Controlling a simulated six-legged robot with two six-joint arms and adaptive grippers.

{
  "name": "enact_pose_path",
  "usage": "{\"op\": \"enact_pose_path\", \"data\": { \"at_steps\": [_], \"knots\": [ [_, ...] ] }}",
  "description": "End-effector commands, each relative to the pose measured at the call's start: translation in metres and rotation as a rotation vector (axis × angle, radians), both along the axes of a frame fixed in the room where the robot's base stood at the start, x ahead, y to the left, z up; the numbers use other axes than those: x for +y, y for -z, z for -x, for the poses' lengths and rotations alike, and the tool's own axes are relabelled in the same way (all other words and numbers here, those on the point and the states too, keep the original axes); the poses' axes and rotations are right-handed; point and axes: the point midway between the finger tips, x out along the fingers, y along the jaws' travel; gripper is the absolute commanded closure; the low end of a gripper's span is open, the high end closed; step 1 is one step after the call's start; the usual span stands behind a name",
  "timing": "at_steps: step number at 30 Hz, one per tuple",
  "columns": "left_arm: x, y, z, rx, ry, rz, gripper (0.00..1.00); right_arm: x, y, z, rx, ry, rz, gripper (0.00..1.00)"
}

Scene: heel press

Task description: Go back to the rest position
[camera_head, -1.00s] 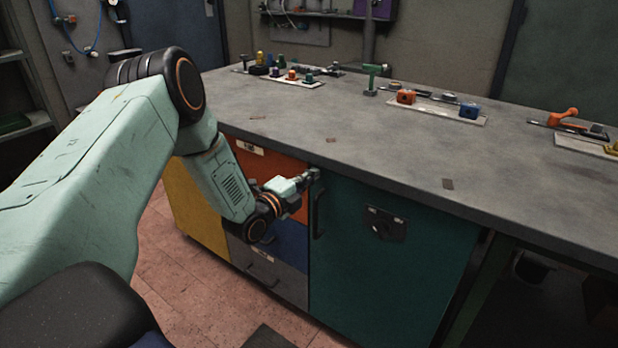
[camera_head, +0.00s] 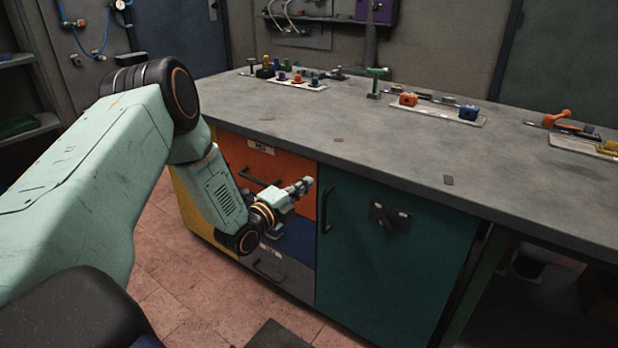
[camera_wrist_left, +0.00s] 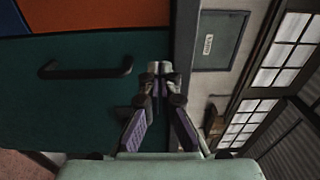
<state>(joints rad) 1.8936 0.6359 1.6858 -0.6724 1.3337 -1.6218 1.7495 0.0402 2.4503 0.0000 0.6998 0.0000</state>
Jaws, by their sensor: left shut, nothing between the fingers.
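My left gripper (camera_head: 304,185) is shut and empty. In the head view it hangs in front of the workbench cabinet, beside the teal door (camera_head: 385,265) and its dark vertical handle (camera_head: 327,210). It also shows in the left wrist view (camera_wrist_left: 156,68), its fingertips together at the picture's middle, with the teal door (camera_wrist_left: 70,110) and a dark handle (camera_wrist_left: 85,68) beyond. It looks apart from the handle. My right gripper is in neither view.
The grey bench top (camera_head: 390,140) carries a green tool (camera_head: 376,82), orange and blue blocks on a white tray (camera_head: 435,113), and an orange clamp (camera_head: 557,119). Orange, blue and grey drawers lie behind my left arm. The tiled floor (camera_head: 180,290) in front is clear.

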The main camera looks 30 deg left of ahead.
Motion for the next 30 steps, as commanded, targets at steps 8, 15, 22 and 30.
{"op": "enact_pose_path", "data": {
  "at_steps": [8, 15, 22, 30],
  "knots": [
    [0.002, -0.003, 0.05, 0.002, -0.001, 0.001, 1.0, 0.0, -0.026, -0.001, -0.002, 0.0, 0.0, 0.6],
    [0.002, -0.001, 0.071, 0.001, 0.0, -0.001, 1.0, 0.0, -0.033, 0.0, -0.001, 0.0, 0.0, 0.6],
    [0.002, 0.0, 0.074, 0.0, 0.001, -0.001, 1.0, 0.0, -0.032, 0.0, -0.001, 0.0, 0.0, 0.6],
    [0.004, 0.023, 0.079, 0.116, -0.041, 0.308, 1.0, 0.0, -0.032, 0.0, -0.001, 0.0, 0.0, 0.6]
  ]
}}
